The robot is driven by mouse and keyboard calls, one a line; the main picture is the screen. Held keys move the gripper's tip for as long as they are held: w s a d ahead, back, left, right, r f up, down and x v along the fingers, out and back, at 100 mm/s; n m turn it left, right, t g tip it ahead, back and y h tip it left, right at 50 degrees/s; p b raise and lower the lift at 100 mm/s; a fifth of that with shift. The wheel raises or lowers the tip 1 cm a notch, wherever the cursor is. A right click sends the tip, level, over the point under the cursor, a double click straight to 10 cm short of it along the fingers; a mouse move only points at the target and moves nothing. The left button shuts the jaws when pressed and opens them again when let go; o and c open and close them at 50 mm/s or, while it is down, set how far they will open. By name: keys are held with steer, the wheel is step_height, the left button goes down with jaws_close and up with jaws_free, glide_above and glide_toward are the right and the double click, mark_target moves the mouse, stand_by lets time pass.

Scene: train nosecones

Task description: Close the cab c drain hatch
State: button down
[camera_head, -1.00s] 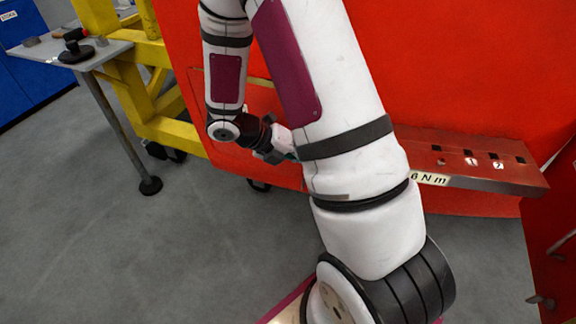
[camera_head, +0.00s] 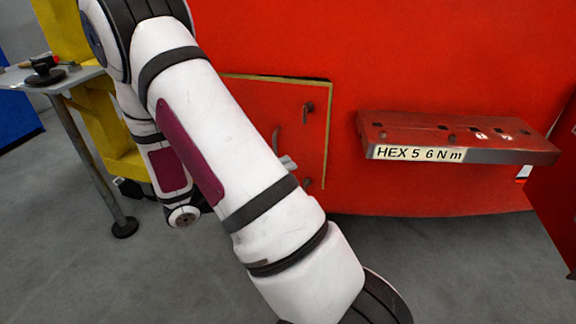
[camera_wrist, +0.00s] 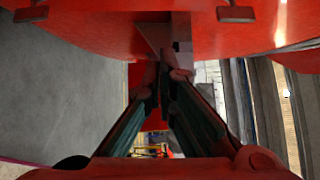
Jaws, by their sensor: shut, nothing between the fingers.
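The drain hatch appears to be the red panel (camera_head: 302,112) with a tan edge along its top and right side, low on the red cab (camera_head: 430,60) in the head view. It carries a dark latch and a handle. My arm covers its left part, and I cannot tell how far it stands from the cab. In the head view my gripper is mostly hidden behind my arm. In the wrist view my gripper (camera_wrist: 163,72) is shut and empty, its fingers pointing under a red surface (camera_wrist: 85,25) that bears dark fittings. I cannot tell whether it touches.
A red shelf (camera_head: 450,130) labelled "HEX 5 6 N m" juts out right of the hatch. A grey side table (camera_head: 70,78) and yellow frame (camera_head: 105,140) stand at left. Another red part (camera_head: 555,200) is at the right edge. Grey floor (camera_head: 60,260) is open at lower left.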

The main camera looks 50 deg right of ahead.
mark_target(314, 138)
steer(key=shift+w+d+b+x, duration=0.2)
steer(key=shift+w+b+x, duration=0.25)
steer(key=shift+x, duration=1.4)
steer(key=shift+w+d+b+x, duration=0.15)
steer(key=shift+w+b+x, duration=0.25)
steer(key=shift+x, duration=1.5)
steer(key=shift+w+d+b+x, duration=0.2)
steer(key=shift+w+b+x, duration=0.25)
steer(key=shift+x, duration=1.4)
steer(key=shift+w+d+r+p, duration=0.1)
steer(key=shift+d+r+p, duration=0.05)
steer(key=shift+d+p, duration=0.45)
steer(key=d+t+p, duration=0.1)
steer(key=w+d+n+t+p, duration=0.1)
steer(key=d, duration=0.1)
steer(key=w+d+p, duration=0.1)
steer(key=shift+d+n+t+h, duration=0.35)
steer(key=shift+n+t+h, duration=0.05)
steer(key=shift+s, duration=0.1)
